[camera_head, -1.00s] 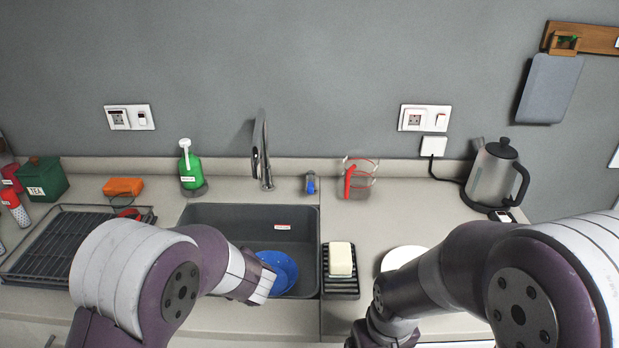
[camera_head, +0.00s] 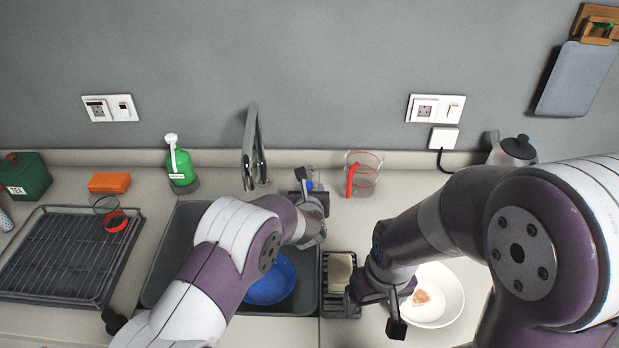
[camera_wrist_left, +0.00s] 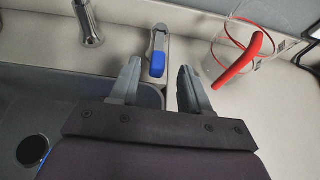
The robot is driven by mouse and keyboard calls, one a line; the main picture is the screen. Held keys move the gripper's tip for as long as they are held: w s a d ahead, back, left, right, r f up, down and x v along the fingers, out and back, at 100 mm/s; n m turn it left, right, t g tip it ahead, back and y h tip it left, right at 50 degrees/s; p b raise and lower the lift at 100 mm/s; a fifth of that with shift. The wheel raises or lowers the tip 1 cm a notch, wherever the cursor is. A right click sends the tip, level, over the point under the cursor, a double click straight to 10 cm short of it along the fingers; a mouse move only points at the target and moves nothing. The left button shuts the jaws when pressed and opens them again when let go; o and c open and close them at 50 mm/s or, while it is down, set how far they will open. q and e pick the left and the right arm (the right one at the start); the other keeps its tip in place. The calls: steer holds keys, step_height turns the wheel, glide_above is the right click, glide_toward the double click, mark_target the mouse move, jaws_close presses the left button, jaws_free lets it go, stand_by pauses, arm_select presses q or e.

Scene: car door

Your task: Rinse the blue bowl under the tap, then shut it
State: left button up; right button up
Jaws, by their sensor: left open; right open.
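The blue bowl (camera_head: 271,284) sits in the grey sink (camera_head: 175,235), partly hidden behind my left arm. The metal tap (camera_head: 250,150) stands behind the sink, and no water shows from its spout. A small blue-tipped lever (camera_head: 309,184) is on the counter right of the tap. My left gripper (camera_head: 308,188) is open at this lever. In the left wrist view the blue lever (camera_wrist_left: 157,64) appears between the fingertips, a little beyond them; contact cannot be told. My right gripper (camera_head: 374,314) is open, in front of the soap rack and beside a white bowl (camera_head: 452,296).
A soap bar (camera_head: 340,268) lies on a dark rack (camera_head: 330,312) right of the sink. A clear jug with a red handle (camera_head: 364,175) stands close right of the lever. A green bottle (camera_head: 180,165) and drying rack (camera_head: 65,255) are at left.

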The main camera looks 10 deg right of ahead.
mark_target(309, 185)
arm_select(q)
steer(key=shift+p+x, duration=0.4)
steer(key=shift+x, duration=2.55)
jaws_close()
